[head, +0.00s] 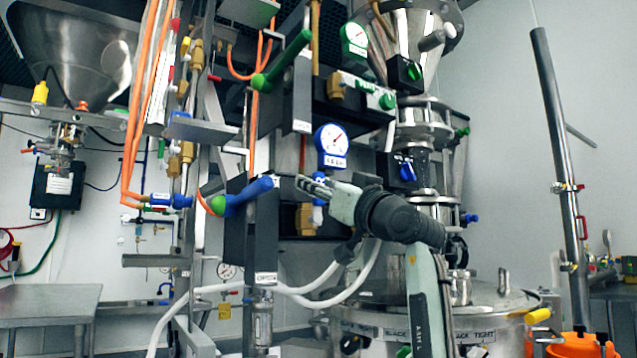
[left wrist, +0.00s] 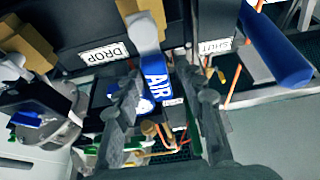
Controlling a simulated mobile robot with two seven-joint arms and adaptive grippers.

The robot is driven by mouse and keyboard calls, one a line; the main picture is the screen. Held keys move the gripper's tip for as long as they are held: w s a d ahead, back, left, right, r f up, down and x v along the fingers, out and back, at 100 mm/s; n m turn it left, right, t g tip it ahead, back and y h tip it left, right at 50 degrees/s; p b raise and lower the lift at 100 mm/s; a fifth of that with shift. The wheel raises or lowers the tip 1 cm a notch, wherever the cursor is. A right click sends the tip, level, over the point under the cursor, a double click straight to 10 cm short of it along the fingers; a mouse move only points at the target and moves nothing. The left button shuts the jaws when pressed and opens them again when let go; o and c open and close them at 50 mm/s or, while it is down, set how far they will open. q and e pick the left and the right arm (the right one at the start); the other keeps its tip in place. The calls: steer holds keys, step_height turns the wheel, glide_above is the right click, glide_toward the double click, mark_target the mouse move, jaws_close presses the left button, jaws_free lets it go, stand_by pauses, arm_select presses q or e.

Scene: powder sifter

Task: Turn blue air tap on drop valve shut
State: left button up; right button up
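The blue air tap (left wrist: 158,80), marked AIR, sits on the dark drop valve box, which carries a DROP label (left wrist: 104,53) and a SHUT label (left wrist: 216,46). A bit of the tap's blue also shows in the head view (head: 318,190), below the blue-rimmed gauge (head: 331,139). My left gripper (head: 316,187) is at the tap. In the left wrist view the gripper (left wrist: 160,95) is open, with one finger on each side of the blue handle. Contact with the handle cannot be told. My right gripper is not in view.
A thick blue lever (left wrist: 275,45) lies close to the right of my fingers; it also shows in the head view (head: 245,196). A green lever (head: 283,60) and green-rimmed gauge (head: 355,38) are above. White hoses (head: 325,284) run below. A steel vessel (head: 480,305) stands at lower right.

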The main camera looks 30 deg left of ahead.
arm_select(q)
steer(key=shift+c, duration=0.3)
jaws_close()
steer(key=shift+a, duration=0.15)
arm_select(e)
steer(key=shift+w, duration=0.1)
